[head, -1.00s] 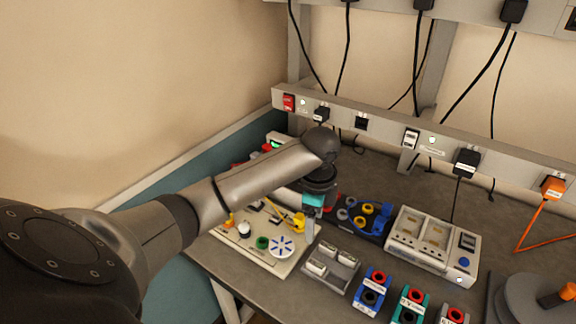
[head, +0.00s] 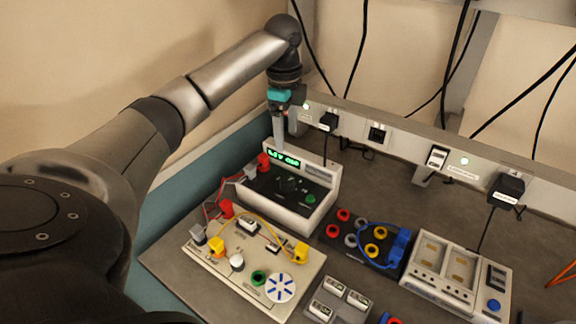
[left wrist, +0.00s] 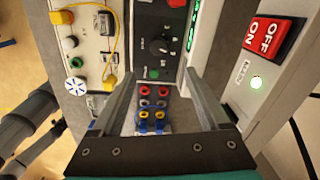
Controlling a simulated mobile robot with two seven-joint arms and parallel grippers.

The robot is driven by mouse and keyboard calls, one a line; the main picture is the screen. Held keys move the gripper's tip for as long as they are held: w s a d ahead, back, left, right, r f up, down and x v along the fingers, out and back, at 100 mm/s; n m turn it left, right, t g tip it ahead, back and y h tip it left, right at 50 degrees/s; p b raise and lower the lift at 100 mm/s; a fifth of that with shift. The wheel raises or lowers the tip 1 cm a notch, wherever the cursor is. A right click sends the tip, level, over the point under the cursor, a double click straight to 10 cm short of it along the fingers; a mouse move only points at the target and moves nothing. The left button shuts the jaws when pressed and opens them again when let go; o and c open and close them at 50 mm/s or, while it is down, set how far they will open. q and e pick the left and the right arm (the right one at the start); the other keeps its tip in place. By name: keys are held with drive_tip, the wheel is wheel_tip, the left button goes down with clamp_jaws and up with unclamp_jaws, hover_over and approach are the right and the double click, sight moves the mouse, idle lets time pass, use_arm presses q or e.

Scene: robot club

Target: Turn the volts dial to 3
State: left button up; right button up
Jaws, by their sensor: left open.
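The power supply (head: 322,207) is a pale box with a black sloped front and a lit green display (head: 284,159). A black dial with small marks around it (head: 288,185) sits on that front, beside a green knob (head: 310,198). I cannot read the dial's label or setting. My left gripper (head: 279,143) is open and empty, above and behind the supply near its display. In the left wrist view the supply's black panel (left wrist: 153,22) shows beyond the two spread fingers (left wrist: 160,100), which do not touch the dial. My right gripper is not in view.
A circuit board with yellow leads (head: 205,255) lies in front of the supply.

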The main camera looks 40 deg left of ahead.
use_arm(q)
approach(288, 181)
wheel_tip(288, 181, down, 8)
drive_tip(key=shift+w+f+b, duration=0.1)
drive_tip(key=shift+w+b, duration=0.05)
drive_tip(key=shift+b, duration=0.35)
drive_tip(key=shift+f, duration=0.5)
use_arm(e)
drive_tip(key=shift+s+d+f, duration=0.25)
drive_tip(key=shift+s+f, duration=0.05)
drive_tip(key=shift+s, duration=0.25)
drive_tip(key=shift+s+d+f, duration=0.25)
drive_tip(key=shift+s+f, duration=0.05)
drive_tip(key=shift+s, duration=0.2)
use_arm(q)
drive_tip(key=c, duration=0.6)
clamp_jaws()
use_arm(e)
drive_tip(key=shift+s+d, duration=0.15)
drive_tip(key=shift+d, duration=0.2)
